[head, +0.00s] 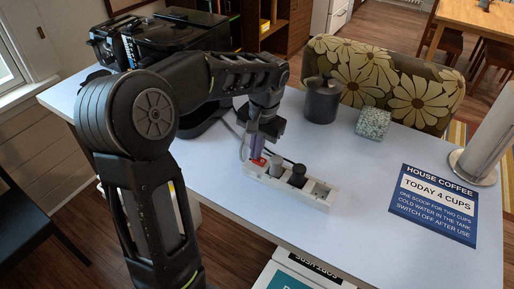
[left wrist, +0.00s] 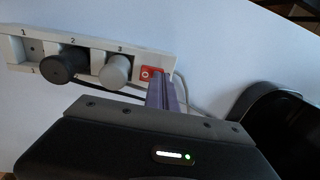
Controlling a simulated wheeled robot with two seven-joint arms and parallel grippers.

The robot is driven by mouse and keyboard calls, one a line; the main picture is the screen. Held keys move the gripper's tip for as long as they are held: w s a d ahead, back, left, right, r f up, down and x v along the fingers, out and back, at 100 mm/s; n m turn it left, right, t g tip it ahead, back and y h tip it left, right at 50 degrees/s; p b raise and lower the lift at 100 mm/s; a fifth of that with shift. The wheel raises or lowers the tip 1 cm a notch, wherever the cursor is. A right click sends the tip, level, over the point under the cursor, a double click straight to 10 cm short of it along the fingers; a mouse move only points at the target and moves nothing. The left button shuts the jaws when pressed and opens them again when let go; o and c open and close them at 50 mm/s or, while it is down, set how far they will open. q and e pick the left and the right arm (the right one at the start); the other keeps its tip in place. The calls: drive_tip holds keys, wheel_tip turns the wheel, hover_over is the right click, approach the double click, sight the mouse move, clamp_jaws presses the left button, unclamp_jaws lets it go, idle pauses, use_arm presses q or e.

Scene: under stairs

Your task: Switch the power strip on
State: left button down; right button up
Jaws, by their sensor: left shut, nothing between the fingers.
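The white power strip (head: 287,190) lies on the pale table, and it also fills the upper left of the left wrist view (left wrist: 88,69). A grey plug and a black plug (left wrist: 62,66) stand in its sockets; one end socket is empty. The red rocker switch (head: 258,161) is at the strip's other end, with a white ring mark showing in the left wrist view (left wrist: 150,73). My left gripper (head: 257,150) is shut and empty, its purple fingers pointing down at the switch. Its fingertips (left wrist: 164,84) are right beside the switch; I cannot tell whether they touch it. My right gripper is out of view.
A dark lidded canister (head: 322,102) and a speckled green block (head: 373,123) stand behind the strip. A blue coffee sign (head: 436,203) lies to the right, near a paper roll (head: 485,140). A black appliance is at the back left. Cables run behind the strip.

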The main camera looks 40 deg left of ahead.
sight(262, 161)
use_arm(q)
drive_tip(key=shift+s+a+f+h, duration=0.1)
drive_tip(key=shift+a+f+h, duration=0.1)
drive_tip(key=shift+h, duration=0.1)
drive_tip(key=shift+f, duration=0.1)
drive_tip(key=shift+d, duration=0.2)
drive_tip(key=shift+d, duration=0.8)
drive_tip(key=r+p, duration=0.4)
drive_tip(key=shift+w+r, duration=0.2)
drive_tip(key=shift+r, duration=0.15)
wheel_tip(262, 161, up, 10)
drive_tip(key=p, duration=0.1)
drive_tip(key=shift+d, duration=0.4)
